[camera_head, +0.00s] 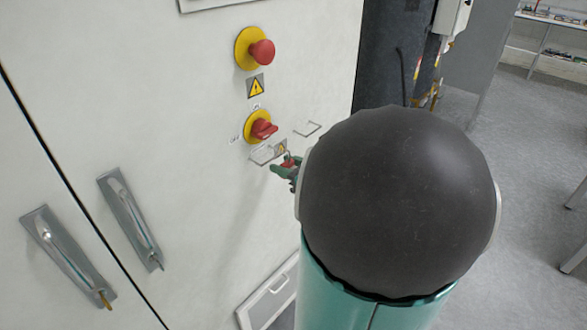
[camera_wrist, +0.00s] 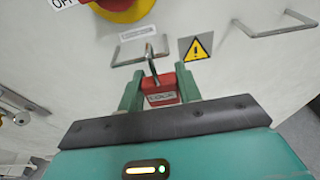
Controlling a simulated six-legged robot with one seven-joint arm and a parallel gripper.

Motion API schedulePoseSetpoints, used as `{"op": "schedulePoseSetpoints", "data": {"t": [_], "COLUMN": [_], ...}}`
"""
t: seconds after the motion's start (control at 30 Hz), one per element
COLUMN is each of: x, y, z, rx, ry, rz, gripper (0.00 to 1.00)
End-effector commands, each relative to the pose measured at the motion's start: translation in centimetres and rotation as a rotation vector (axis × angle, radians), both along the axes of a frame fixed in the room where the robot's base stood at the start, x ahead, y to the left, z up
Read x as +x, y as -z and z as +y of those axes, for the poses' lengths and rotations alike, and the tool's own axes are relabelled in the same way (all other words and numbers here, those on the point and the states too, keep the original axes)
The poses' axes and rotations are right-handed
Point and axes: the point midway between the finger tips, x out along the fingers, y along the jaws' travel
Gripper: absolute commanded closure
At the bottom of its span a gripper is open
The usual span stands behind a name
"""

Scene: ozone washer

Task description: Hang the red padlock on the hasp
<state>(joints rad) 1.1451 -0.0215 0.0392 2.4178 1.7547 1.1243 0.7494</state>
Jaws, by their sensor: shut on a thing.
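The red padlock (camera_wrist: 161,90) is upright between the two green fingers of my gripper (camera_wrist: 160,95) in the wrist view, its label facing the camera. Its silver shackle (camera_wrist: 151,58) points up toward the panel. A thin metal loop, seemingly the hasp (camera_wrist: 119,52), sticks out from the panel below the yellow and red switch. The shackle overlaps the loop's lower edge in the picture; I cannot tell whether it passes through or only in front. In the head view the hasp (camera_head: 258,157) is just left of the padlock (camera_head: 288,163), and my arm hides part of my gripper (camera_head: 284,170).
A second metal loop (camera_wrist: 280,23) is to the right of the yellow warning sign (camera_wrist: 196,47). The red rotary switch (camera_head: 263,129) and the emergency button (camera_head: 262,52) stick out above. Door handles (camera_head: 132,220) are at left. Open floor (camera_head: 535,150) lies at right.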

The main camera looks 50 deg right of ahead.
Motion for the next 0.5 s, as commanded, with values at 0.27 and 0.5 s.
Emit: {"op": "schedulePoseSetpoints", "data": {"t": [0.27, 0.5], "x": [2.0, 2.8], "y": [0.0, 0.9], "z": [0.1, 0.1], "rx": [0.000, 0.003], "ry": [-0.002, 0.000], "rz": [0.000, 0.000], "gripper": [0.90, 0.90]}}
